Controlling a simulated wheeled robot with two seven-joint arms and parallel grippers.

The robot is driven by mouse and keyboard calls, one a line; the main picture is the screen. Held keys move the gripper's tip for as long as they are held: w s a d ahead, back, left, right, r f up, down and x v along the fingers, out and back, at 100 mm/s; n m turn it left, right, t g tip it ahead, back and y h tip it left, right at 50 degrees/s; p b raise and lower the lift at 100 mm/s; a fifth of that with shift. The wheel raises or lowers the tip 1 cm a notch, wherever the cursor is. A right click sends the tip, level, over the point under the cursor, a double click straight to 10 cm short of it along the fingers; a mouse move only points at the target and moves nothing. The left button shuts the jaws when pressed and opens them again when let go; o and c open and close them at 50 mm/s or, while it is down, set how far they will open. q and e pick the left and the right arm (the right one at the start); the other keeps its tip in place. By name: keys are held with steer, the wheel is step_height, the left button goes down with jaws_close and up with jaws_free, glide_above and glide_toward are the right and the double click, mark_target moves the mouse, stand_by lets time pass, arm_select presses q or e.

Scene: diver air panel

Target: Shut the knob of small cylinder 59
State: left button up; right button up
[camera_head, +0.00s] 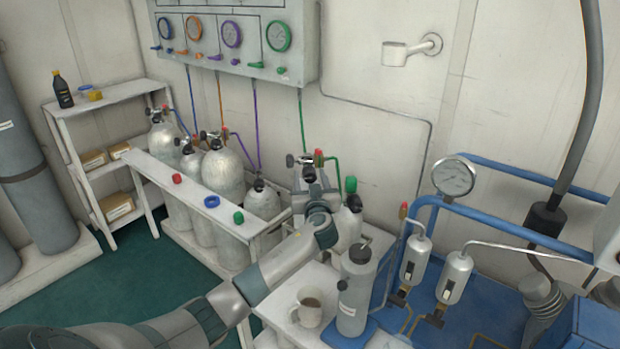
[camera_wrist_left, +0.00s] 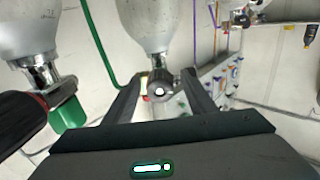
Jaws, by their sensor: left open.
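My left gripper (camera_head: 314,178) reaches the cylinder valve below the green hose on the wall panel. In the left wrist view, which is upside down, the gripper (camera_wrist_left: 160,92) is open, its fingers on either side of a small round valve knob (camera_wrist_left: 160,90). I cannot tell whether they touch it. The knob belongs to a silver cylinder (camera_wrist_left: 150,22); in the head view my gripper and arm hide most of this cylinder. I cannot read the number 59 on any cylinder. My right gripper is not in view.
A neighbouring cylinder (camera_head: 347,226) with a green cap (camera_head: 351,184) stands close on the right. Several silver cylinders (camera_head: 222,178) stand left behind a white rail. A grey bottle (camera_head: 355,290) and a mug (camera_head: 308,308) stand near my forearm. The gauge panel (camera_head: 270,67) hangs above.

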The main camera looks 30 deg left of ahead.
arm_select(q)
steer(key=c, duration=1)
steer(key=shift+c, duration=0.2)
